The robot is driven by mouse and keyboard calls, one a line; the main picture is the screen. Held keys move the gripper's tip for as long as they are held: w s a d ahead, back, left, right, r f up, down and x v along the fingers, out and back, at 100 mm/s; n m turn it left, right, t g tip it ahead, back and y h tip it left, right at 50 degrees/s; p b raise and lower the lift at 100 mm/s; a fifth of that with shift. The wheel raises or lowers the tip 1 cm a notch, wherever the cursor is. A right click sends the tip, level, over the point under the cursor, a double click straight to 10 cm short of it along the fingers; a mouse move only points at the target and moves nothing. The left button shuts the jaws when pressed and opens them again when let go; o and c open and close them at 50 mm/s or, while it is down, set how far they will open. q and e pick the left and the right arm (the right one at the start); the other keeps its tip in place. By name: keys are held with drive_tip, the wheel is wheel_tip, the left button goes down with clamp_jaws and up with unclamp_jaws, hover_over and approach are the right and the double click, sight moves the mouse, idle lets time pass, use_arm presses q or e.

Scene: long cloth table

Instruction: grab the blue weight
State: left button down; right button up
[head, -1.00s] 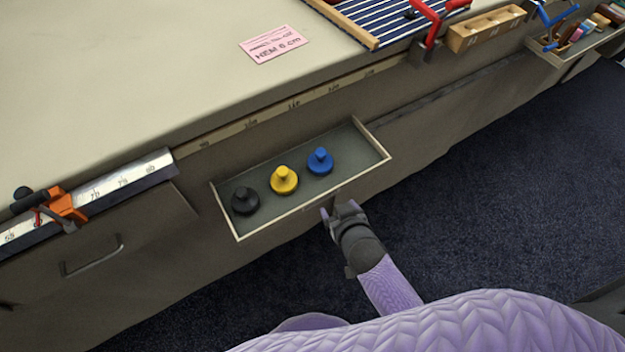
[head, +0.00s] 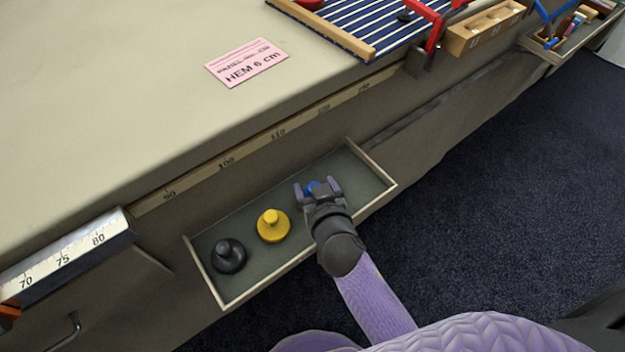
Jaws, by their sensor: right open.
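The blue weight (head: 311,187) is in the open drawer (head: 365,186), right of the yellow weight (head: 272,225) and the black weight (head: 228,256). My right gripper (head: 318,187) is over the blue weight with its jaws open, one finger on each side of the knob as seen from here. The gripper hides most of the blue weight's base. I cannot tell whether the fingers touch it. My left gripper is out of the picture.
The drawer has thin raised walls and hangs from the table's front. A pink card (head: 246,63) lies on the cloth table top (head: 120,90). A metal ruler (head: 68,262) is at the left. The drawer's right end is empty.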

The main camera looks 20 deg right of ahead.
drive_tip(key=shift+s+r, duration=0.2)
drive_tip(key=shift+s+a+r, duration=0.1)
drive_tip(key=shift+s+a, duration=0.05)
drive_tip(key=shift+s, duration=0.1)
drive_tip(key=shift+c, duration=2)
drive_tip(key=c, duration=0.5)
clamp_jaws()
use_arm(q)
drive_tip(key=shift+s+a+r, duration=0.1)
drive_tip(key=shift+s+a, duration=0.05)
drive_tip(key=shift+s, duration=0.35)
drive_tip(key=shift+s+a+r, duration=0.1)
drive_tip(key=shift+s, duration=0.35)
